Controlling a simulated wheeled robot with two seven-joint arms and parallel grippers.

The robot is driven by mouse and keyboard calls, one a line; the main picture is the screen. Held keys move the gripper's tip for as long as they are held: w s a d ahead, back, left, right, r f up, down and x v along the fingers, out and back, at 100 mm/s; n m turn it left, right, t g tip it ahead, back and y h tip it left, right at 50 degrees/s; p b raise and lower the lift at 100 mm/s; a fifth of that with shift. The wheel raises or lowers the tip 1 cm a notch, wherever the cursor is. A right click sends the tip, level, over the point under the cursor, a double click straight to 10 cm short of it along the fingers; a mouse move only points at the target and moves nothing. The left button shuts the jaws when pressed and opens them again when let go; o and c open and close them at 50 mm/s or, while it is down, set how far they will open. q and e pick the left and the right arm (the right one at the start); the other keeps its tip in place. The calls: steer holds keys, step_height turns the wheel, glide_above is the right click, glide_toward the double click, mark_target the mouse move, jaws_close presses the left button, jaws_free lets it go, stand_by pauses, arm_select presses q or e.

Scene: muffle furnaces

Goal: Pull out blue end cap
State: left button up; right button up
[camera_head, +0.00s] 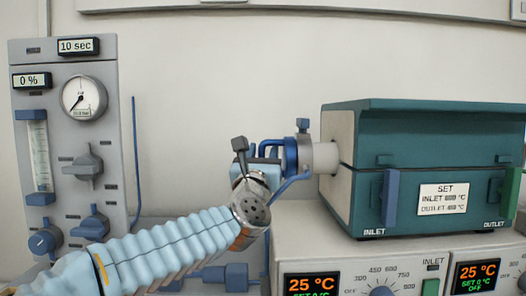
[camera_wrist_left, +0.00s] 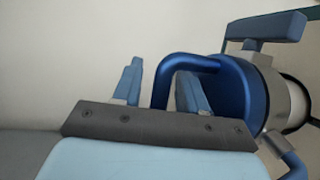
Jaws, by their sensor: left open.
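The blue end cap (camera_head: 291,156) sits on the left end of the pale tube that sticks out of the teal furnace's left side. My left gripper (camera_head: 263,152) is at the cap's handle. In the left wrist view its open fingers (camera_wrist_left: 160,85) stand on either side of the handle's outer bar, with gaps showing. My right gripper is not in view.
The teal furnace (camera_head: 430,155) stands on control units (camera_head: 350,263) reading 25 °C. A grey gas panel (camera_head: 65,140) with gauge and knobs stands at the left. A thin blue hose (camera_head: 289,186) runs below the cap.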

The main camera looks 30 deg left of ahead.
arm_select(q)
jaws_close()
stand_by(0.3)
